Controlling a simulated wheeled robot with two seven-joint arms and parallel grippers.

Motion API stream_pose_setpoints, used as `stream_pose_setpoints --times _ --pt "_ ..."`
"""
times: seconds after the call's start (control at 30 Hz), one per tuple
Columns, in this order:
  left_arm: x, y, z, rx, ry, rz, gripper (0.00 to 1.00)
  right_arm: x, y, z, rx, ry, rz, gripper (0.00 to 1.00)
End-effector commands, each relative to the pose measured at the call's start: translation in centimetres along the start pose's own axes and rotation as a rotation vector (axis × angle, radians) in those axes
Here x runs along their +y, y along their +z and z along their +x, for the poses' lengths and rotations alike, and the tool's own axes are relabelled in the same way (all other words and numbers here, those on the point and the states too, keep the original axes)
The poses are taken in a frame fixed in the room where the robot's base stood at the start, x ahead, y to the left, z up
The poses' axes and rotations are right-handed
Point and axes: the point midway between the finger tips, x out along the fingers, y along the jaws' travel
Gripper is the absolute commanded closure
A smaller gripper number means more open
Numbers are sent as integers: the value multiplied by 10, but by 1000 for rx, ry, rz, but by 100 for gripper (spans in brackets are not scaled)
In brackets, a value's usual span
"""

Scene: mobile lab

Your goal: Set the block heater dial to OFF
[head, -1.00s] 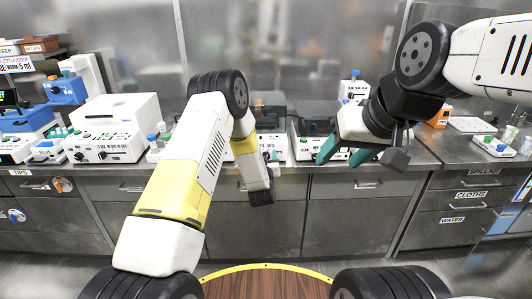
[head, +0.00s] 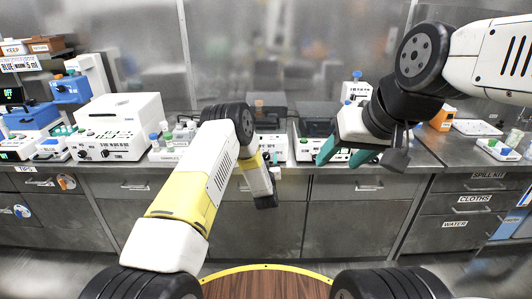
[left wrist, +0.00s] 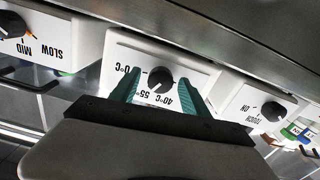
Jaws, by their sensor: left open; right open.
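The block heater appears to be the white-fronted unit (left wrist: 190,70) in the middle of the left wrist view, which shows it turned over. Its round black dial (left wrist: 160,80) sits among marks that include 40° and 55°; I cannot tell where its pointer stands. My left gripper (left wrist: 158,92) is open and empty, with one teal finger on each side of the dial in the picture; contact cannot be told. In the head view my left arm hides its fingers and part of the bench units. My right gripper (head: 345,154) is open and empty above the bench front.
In the left wrist view, a unit with a MID/SLOW dial (left wrist: 12,25) and one marked TOUCH/ON (left wrist: 262,105) flank the heater. In the head view, a large white instrument (head: 118,112) stands at left, a tube rack (head: 497,149) at right. Drawers (head: 350,205) line the bench front.

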Motion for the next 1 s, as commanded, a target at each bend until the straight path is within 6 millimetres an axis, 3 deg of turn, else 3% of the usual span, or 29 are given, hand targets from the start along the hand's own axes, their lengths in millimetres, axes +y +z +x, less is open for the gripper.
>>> stream_pose_setpoints --times 0.17,0.4,0.47,0.77,1.0 --pt "0 0 0 -1 0 0 46 0 0 0 0 0 0 46" --pt "0 0 0 -1 0 0 91 0 0 0 0 0 0 46" --pt "0 0 0 -1 0 0 100 0 0 0 0 0 0 46" --pt "0 0 0 -1 -1 -31 100 0 0 0 0 0 0 46" --pt "-1 0 0 -1 -1 -155 100 0 0 0 0 0 0 46"
